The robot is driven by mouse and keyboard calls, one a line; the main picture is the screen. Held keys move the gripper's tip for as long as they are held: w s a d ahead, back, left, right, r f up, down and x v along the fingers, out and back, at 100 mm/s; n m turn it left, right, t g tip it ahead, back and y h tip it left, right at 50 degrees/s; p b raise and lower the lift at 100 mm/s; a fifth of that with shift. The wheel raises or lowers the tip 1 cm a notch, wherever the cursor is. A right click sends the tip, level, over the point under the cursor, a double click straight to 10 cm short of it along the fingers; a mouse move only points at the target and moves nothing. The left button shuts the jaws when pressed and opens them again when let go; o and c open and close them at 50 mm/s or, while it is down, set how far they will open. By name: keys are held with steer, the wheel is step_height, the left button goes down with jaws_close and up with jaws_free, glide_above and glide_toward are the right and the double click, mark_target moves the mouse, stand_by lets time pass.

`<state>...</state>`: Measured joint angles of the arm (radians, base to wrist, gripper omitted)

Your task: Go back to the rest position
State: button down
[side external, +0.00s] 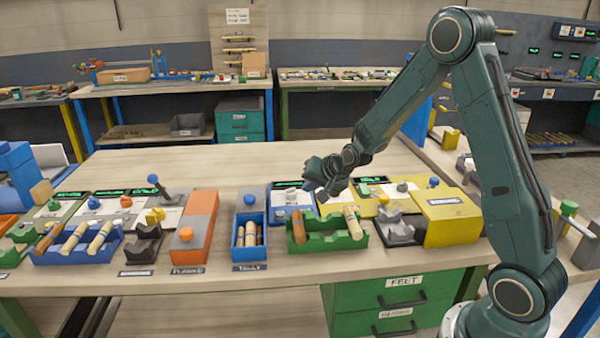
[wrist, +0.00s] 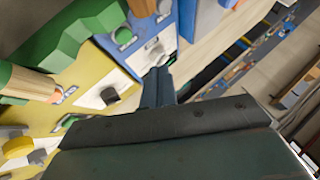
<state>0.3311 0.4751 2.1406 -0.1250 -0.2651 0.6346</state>
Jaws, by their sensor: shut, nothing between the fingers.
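My gripper (side external: 322,186) is above the bench in the side external view, near the dark panels with green displays behind the green rack. It holds nothing, and its fingers (wrist: 158,82) look closed together in the wrist view. The green rack (side external: 327,242) holds turned wooden pieces at both ends. A blue box (side external: 249,252) with wooden pieces in it stands to its left. A yellow box (side external: 451,222) and a grey cradle (side external: 395,227) stand to its right. The fingers appear apart from all of these.
An orange and grey box (side external: 195,228) and a blue rack (side external: 78,246) with wooden pieces stand further left. Green drawers (side external: 405,290) hang under the bench front. The bench top (side external: 230,165) behind the row of fixtures is clear. Other benches stand along the back.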

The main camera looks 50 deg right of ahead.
stand_by(0.3)
steer(key=s+a+r+n+g+y, duration=0.1)
steer(key=s+a+r+n, duration=0.4)
steer(key=s+r, duration=0.4)
steer(key=s+a+r+n+g, duration=0.1)
steer(key=s+a+r+n, duration=0.2)
steer(key=s+a+r, duration=0.65)
steer(key=s+f+n+g, duration=0.1)
steer(key=s+f+n, duration=0.1)
steer(key=s, duration=1.1)
steer(key=shift+s+d+n, duration=0.35)
steer(key=shift+n, duration=0.05)
steer(key=shift+w+r, duration=0.1)
steer(key=shift+w, duration=0.05)
